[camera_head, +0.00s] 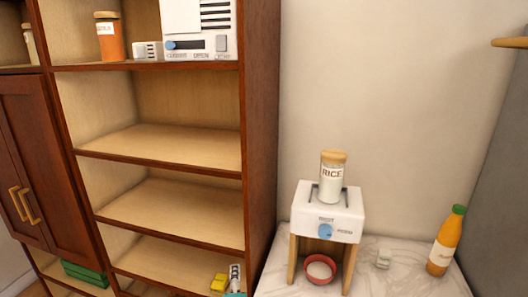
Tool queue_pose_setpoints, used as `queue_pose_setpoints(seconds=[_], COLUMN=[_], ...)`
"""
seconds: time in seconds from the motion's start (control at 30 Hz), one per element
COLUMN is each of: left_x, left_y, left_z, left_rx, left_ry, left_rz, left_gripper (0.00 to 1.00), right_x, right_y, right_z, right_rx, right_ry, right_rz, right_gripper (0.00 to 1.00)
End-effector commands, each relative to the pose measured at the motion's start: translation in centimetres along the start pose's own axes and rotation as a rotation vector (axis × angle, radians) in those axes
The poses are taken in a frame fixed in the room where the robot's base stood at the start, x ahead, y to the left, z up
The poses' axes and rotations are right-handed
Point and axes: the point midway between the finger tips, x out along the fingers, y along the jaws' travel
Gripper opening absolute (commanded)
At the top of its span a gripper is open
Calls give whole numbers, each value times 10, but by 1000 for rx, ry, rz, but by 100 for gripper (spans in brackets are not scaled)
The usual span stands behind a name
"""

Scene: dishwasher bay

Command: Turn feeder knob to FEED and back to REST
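The feeder (345,207) is a white box on wooden legs, standing on a marble-look counter at the lower right. A round blue knob (325,231) sits on its front face. Small dark lettering shows above the knob and to its right; it is too small to read surely, so I cannot tell which mark the knob points to. A jar labelled RICE (332,178) with a wooden lid stands on top between dark rails. A red bowl (320,269) with pale contents or a pale inside sits beneath the feeder. Neither of my grippers is in view.
A tall wooden shelf unit (262,120) stands left, with several mostly empty shelves. A wooden ledge (510,43) juts in at upper right.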

Motion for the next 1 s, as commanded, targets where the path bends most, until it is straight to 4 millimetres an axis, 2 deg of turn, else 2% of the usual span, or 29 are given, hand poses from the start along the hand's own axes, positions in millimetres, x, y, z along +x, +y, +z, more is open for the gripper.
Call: queue_pose_setpoints(seconds=[0.03, 0.1, 0.2, 0.33, 0.4, 0.5, 0.57, 0.63, 0.77, 0.87, 0.97, 1.0], left_x=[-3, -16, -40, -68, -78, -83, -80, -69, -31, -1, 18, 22], left_y=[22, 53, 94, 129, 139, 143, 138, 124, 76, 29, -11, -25], left_z=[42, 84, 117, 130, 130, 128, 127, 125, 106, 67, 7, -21], left_rx=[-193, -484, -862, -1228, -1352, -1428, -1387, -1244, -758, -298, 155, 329], left_ry=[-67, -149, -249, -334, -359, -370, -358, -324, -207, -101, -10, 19], left_rz=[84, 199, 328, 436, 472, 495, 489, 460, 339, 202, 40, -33], left_gripper=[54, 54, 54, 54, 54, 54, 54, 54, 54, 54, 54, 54], right_x=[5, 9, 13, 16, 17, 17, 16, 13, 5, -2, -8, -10], right_y=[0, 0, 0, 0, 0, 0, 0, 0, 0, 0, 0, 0], right_z=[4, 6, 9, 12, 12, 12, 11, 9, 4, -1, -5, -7], right_rx=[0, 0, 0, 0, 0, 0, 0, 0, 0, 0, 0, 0], right_ry=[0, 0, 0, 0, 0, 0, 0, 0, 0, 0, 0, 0], right_rz=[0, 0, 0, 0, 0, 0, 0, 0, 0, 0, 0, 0], right_gripper=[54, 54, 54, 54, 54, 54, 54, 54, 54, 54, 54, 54])
